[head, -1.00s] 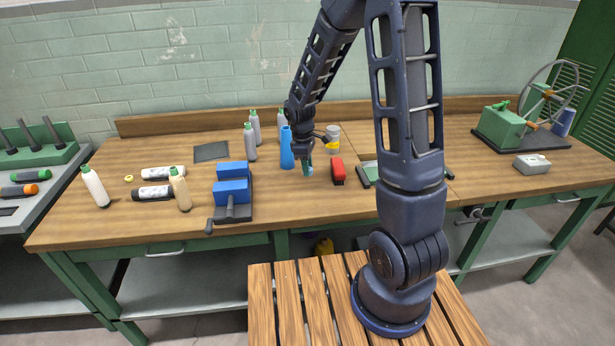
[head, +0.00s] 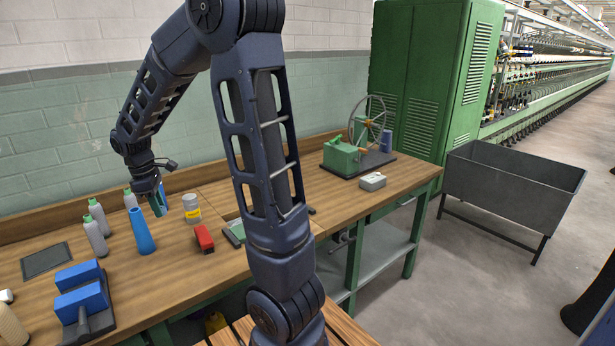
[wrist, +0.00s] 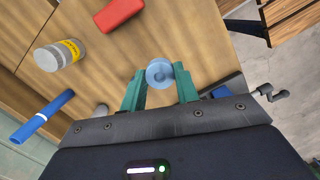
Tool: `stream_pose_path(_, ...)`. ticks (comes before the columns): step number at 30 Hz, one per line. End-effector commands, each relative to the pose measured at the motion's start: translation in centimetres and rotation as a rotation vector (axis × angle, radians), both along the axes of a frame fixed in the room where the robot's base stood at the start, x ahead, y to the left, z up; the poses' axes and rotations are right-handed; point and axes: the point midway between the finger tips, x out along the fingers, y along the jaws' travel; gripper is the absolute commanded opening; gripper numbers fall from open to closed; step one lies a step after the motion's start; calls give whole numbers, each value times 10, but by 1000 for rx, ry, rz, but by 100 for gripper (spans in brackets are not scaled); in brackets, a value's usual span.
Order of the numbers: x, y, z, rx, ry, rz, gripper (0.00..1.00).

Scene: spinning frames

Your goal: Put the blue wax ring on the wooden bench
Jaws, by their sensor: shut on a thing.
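The blue wax ring (wrist: 160,73) is a small, pale blue, round piece with a dark centre. It sits between the two green fingertips of my gripper (wrist: 159,76) in the wrist view, and the gripper is shut on it. In the head view my gripper (head: 157,204) hangs over the back left of the wooden-topped worktable (head: 190,245), behind a blue cone. The ring cannot be made out there. The slatted wooden bench (head: 345,325) is at the bottom of the head view, in front of the worktable and partly hidden by my arm. Its slats also show in the wrist view (wrist: 290,22).
Near the gripper stand the blue cone (head: 142,232), a grey can with a yellow band (head: 191,208), a red block (head: 204,239) and grey bottles (head: 96,235). A blue vise (head: 82,295) is at left. A grey metal bin (head: 510,190) stands at right on open floor.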

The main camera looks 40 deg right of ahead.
Motion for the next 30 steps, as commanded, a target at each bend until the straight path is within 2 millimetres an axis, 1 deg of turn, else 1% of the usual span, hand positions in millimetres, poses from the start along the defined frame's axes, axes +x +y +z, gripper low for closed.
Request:
stream_pose_path(5,30,-22,3,5,0,-7,10)
stream_pose_path(8,56,-45,7,8,1,-11,10)
stream_pose_path(12,94,-84,11,13,-2,-12,10)
stream_pose_path(14,109,-103,13,15,-2,-12,10)
stream_pose_path(15,118,-115,14,16,-3,-13,10)
stream_pose_path(20,153,-170,17,20,-4,-15,10)
stream_pose_path(21,161,-185,18,21,-5,-15,10)
stream_pose_path(23,171,-208,18,21,-6,-17,10)
stream_pose_path(24,178,-224,19,22,-6,-17,10)
stream_pose_path(26,187,-249,19,23,-7,-18,10)
stream_pose_path(27,192,-265,19,23,-8,-19,10)
stream_pose_path(29,199,-291,20,23,-8,-20,10)
stream_pose_path(30,204,-307,20,23,-8,-21,10)
